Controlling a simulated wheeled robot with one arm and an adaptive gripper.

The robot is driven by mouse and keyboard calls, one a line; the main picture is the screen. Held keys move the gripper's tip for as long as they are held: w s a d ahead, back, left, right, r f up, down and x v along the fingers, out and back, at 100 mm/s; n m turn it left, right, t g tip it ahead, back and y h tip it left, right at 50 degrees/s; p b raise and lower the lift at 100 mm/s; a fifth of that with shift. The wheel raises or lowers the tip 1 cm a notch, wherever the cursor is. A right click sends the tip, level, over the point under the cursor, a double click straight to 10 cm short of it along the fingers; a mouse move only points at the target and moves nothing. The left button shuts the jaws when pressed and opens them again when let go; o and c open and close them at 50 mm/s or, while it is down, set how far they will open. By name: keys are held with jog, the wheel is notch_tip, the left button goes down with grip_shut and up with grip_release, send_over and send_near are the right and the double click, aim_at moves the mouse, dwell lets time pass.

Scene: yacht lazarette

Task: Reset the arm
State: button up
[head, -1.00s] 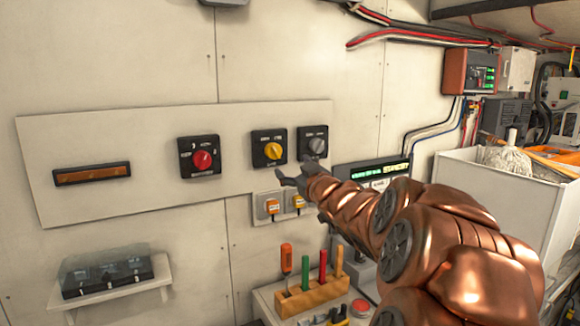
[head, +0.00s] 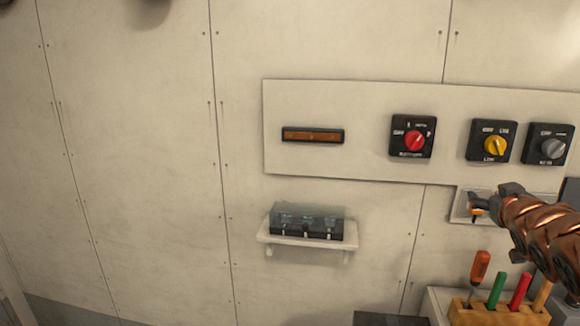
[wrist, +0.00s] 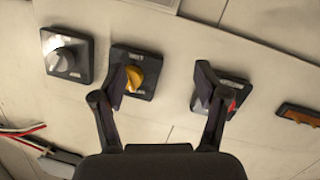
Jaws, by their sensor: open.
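My copper-coloured arm enters at the right edge of the head view. Its gripper (head: 482,203) is in front of the wall, below the yellow-knob switch (head: 495,145), and partly covers a small outlet plate (head: 459,207). In the wrist view my gripper (wrist: 166,82) has its two fingers spread wide with nothing between them. The left finger overlaps the yellow-knob switch (wrist: 148,83) and the right finger overlaps the red-knob switch (wrist: 229,112). I cannot tell whether the fingers touch anything.
A pale panel (head: 330,105) holds the red-knob switch (head: 411,139), a grey-knob switch (head: 549,145) and an amber strip (head: 313,135). A small shelf (head: 268,237) bears a clear-covered box (head: 305,222). A wooden block (head: 500,309) of colored-handled tools stands below my gripper. The left wall is bare.

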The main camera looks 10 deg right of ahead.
jog(key=s+a+f+g+y, duration=0.2)
jog(key=s+a+f+g, duration=0.2)
jog(key=a+f, duration=0.45)
jog(key=s+a+f+g+y, duration=0.1)
jog(key=s+a+f+g, duration=0.3)
jog(key=a+f, duration=0.45)
jog(key=s+a+f+n+g+y, duration=0.1)
jog(key=s+a+f+g+y, duration=0.1)
jog(key=s+a, duration=0.7)
jog(key=s+a+f+g+y, duration=0.2)
jog(key=s+a+f+g, duration=0.2)
jog(key=s+a, duration=0.5)
jog(key=s+g, duration=0.2)
jog(key=s, duration=0.1)
jog(key=shift+s+a+f+n, duration=0.15)
jog(key=shift+s+a+n, duration=0.2)
jog(key=shift+a+n, duration=0.05)
